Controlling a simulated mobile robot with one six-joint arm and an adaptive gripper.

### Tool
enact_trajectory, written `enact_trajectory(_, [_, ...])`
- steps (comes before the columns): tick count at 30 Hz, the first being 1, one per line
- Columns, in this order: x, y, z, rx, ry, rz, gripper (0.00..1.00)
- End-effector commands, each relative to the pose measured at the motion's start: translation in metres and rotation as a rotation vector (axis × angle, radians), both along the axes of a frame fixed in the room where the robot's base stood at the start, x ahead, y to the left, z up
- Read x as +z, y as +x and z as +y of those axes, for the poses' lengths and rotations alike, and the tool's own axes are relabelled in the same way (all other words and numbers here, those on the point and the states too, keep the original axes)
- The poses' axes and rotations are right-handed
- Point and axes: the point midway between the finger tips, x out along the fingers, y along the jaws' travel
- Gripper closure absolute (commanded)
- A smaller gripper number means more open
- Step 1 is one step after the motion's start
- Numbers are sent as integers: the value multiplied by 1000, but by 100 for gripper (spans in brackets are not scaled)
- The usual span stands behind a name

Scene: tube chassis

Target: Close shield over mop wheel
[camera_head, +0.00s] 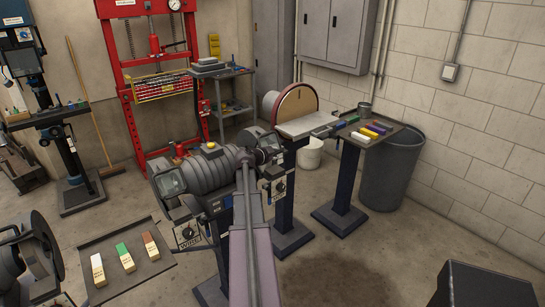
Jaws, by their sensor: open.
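A grey polishing machine (207,172) stands on a pedestal in the middle. A framed clear shield (168,183) is at its left end, and a second framed shield (269,147) is at its right end. The mop wheels cannot be made out behind the shields and my arm. My arm reaches up from the bottom centre. My gripper (264,161) is small and dark at the arm's far end, beside the right shield, and looks open and empty. I cannot tell whether it touches the shield or how far that shield is tilted.
A tray (103,246) with several compound bars is at lower left, beside another machine (25,262). A disc sander (297,106) and a stand (372,143) with coloured bars are behind to the right. A dark box (485,287) is at lower right. Floor between is clear.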

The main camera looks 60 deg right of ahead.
Motion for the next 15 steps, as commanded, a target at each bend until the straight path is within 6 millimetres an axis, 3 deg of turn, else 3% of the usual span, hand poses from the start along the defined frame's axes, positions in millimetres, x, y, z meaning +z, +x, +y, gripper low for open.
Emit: enact_trajectory(15, [4, 3, 18, 2, 1, -1, 52])
